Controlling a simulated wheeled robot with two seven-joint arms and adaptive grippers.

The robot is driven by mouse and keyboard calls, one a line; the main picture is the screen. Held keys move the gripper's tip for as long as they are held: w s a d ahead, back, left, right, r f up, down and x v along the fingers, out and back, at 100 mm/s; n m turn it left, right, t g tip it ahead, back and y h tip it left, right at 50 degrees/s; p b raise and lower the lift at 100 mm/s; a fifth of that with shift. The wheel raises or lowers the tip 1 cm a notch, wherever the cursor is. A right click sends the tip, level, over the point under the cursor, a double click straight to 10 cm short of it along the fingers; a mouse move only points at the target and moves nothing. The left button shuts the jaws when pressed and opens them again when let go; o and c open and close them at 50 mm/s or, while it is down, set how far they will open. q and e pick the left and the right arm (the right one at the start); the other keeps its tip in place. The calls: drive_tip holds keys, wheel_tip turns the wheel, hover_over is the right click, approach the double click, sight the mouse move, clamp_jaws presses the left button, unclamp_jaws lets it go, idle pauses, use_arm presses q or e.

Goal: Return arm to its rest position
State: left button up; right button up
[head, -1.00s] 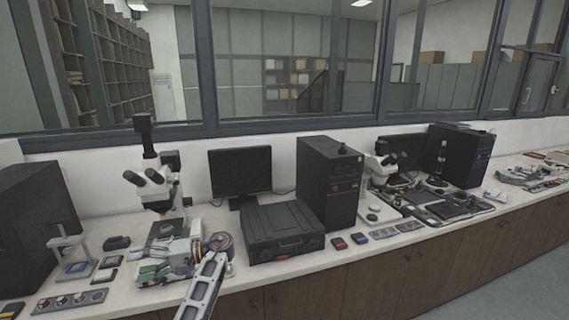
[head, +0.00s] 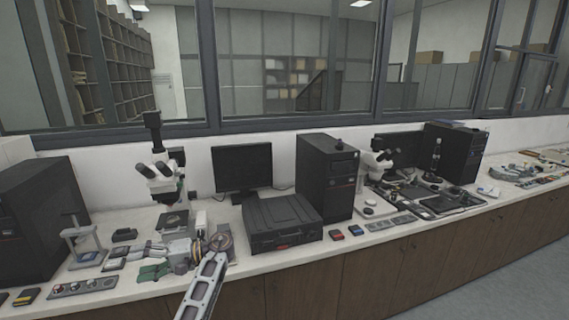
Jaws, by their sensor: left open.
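My left arm (head: 205,285) rises from the bottom edge in the head view, a pale link with dark holes. It bends at a round joint (head: 221,242) over the front of the bench. My left gripper (head: 153,261) points left from there, low at the front of the worktop, with green parts at its end. It is open, and I see nothing held in it. A small pale press stand (head: 80,238) stands to its left, apart from it. My right gripper is not in view.
A microscope (head: 160,178) stands behind the gripper. A black case (head: 283,222), monitor (head: 243,168) and dark tower (head: 328,178) are to the right. A knob panel (head: 82,288) lies at the front left. A dark box (head: 38,220) stands far left. The bench (head: 125,293) has little bare surface.

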use_arm(q)
wheel_tip(320, 180, down, 26)
drive_tip(key=w+a+m+t+h+b, duration=0.2)
drive_tip(key=m+t+b, duration=0.1)
drive_tip(key=m+t, duration=0.4)
drive_tip(key=s+d+f+m+h+b, duration=0.1)
drive_tip(key=s+f+m+h, duration=0.15)
drive_tip(key=f, duration=0.55)
drive_tip(key=s+d+f+m+h, duration=0.1)
drive_tip(key=s+f, duration=0.2)
drive_tip(key=f, duration=0.5)
drive_tip(key=s+d+f+m+h+b, duration=0.1)
drive_tip(key=s+d+f+h, duration=0.15)
drive_tip(key=f, duration=0.65)
drive_tip(key=s+d+f+h+b, duration=0.1)
drive_tip(key=s+d+f+h, duration=0.15)
drive_tip(key=s+f, duration=0.75)
drive_tip(key=s+d+f+h+b, duration=0.1)
drive_tip(key=s+d+f+h, duration=0.15)
drive_tip(key=s+f, duration=0.75)
drive_tip(key=s+d+f+n+h+b, duration=0.1)
drive_tip(key=s+f, duration=0.5)
drive_tip(key=s, duration=0.6)
drive_tip(key=s+d+f+n+h+b, duration=0.2)
drive_tip(key=s+f, duration=0.4)
drive_tip(key=s, duration=0.5)
drive_tip(key=shift+s+d+n+g+h, duration=0.3)
drive_tip(key=shift+s+d+n+h, duration=0.15)
drive_tip(key=shift+n, duration=0.3)
